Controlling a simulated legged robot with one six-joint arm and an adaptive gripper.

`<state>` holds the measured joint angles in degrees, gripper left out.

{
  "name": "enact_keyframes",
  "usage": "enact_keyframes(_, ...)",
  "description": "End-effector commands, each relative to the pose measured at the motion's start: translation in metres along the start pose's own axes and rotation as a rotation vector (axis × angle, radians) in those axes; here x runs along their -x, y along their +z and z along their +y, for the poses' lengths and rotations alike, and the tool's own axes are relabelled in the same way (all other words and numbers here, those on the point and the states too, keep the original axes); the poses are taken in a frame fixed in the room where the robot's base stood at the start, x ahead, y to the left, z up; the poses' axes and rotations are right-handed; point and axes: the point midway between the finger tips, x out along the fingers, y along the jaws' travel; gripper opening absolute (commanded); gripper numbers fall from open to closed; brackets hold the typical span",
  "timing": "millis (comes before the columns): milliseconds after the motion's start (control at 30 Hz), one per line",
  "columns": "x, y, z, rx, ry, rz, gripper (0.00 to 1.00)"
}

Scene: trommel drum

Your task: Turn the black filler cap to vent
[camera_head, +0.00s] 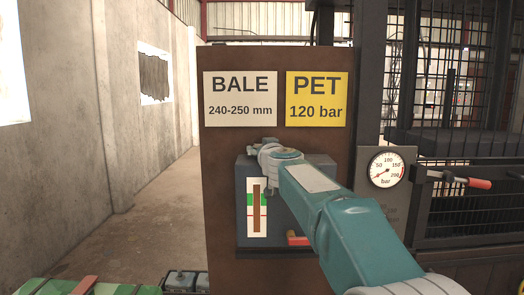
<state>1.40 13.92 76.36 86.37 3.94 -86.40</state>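No black filler cap can be made out; the upper part of the dark grey box (243,222) on the brown panel is partly covered by my arm. The box carries a white sight gauge (249,228) with a green band and a brown column. My teal arm reaches in from the lower right, and its grey joint sits in front of the box's top. My gripper cannot be seen; it is hidden behind the arm or out of frame.
A small red part (297,239) sits low on the box. Signs for bale (240,99) and PET (317,99) hang above. A pressure gauge (386,170) and a red-handled lever (470,182) are on the right. Open floor (150,215) lies left.

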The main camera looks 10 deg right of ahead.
Motion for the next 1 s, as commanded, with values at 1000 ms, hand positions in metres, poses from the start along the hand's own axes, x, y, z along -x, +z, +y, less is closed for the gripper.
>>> enact_keyframes(1000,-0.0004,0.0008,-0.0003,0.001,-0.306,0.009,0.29)
